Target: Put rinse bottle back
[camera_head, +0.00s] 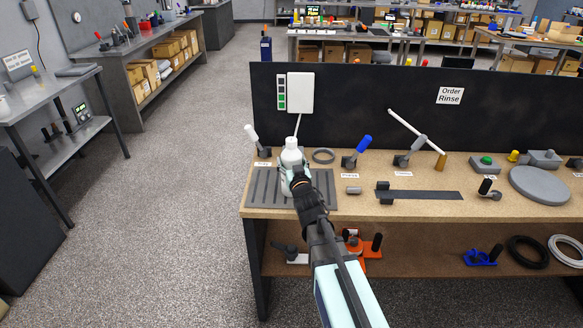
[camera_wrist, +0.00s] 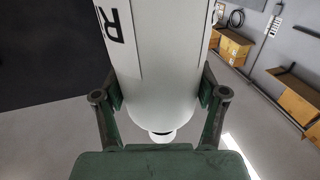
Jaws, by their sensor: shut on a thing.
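The rinse bottle (camera_head: 290,153) is white, with a white cap and a thin spout, and stands about upright at the left end of the workbench. My gripper (camera_head: 299,182) is shut around its body from the near side. In the wrist view the white bottle (camera_wrist: 165,60) fills the middle, with black lettering at its upper left. The fingers of my gripper (camera_wrist: 160,105) press on both its sides. A grey ribbed mat (camera_head: 262,190) lies below and around the bottle in the head view. I cannot tell whether the bottle touches the mat.
A dark back panel with an "Order Rinse" sign (camera_head: 450,95) stands behind the bench. A white-handled tool (camera_head: 252,135), a dark ring (camera_head: 324,156) and a blue-handled tool (camera_head: 362,146) are close to the bottle. A small grey cylinder (camera_head: 353,190) lies right of the mat.

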